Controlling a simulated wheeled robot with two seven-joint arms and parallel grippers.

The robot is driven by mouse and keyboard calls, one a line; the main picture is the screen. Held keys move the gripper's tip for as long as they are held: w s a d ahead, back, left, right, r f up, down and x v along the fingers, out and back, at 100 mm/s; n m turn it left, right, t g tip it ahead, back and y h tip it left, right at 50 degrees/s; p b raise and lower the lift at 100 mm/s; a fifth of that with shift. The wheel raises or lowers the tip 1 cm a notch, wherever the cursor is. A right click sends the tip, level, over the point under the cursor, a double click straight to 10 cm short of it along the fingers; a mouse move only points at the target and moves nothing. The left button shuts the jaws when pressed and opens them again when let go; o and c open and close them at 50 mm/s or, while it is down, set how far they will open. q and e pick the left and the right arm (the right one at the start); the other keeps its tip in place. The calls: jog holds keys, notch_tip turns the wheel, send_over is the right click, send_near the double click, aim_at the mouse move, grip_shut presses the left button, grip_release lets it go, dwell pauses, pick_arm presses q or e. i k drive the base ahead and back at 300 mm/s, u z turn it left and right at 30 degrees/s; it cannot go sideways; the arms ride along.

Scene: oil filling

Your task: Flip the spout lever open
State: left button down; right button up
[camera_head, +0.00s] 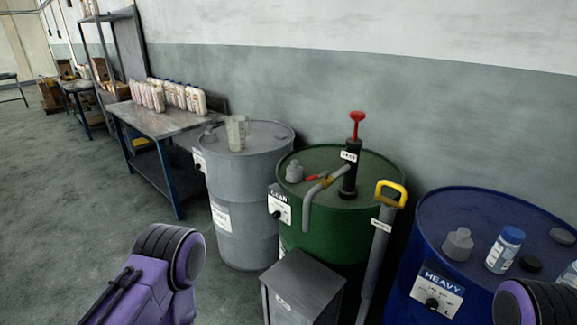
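A green drum (345,228) stands in the middle, against the wall. A black hand pump (349,180) with a red T-handle (356,120) rises upright from its top. A grey curved spout (309,203) runs from the pump toward the front left and bends down over the drum's edge. A small red lever (314,178) sits on the spout; whether it is open or shut is too small to tell. Purple links of my left and right arms show at the bottom left and bottom right corners. Neither gripper is in view, and nothing of mine touches the pump.
A grey drum (250,200) with a clear jug (236,133) stands left. A blue drum (430,250) with a bottle (505,249) stands right. A grey box (303,288) and a yellow-handled tube (378,245) stand before the green drum. A workbench (160,122) holds several white bottles.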

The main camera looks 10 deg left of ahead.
aim_at(316, 176)
jog(key=u, duration=0.55)
jog(key=i, duration=0.9)
jog(key=z, duration=0.3)
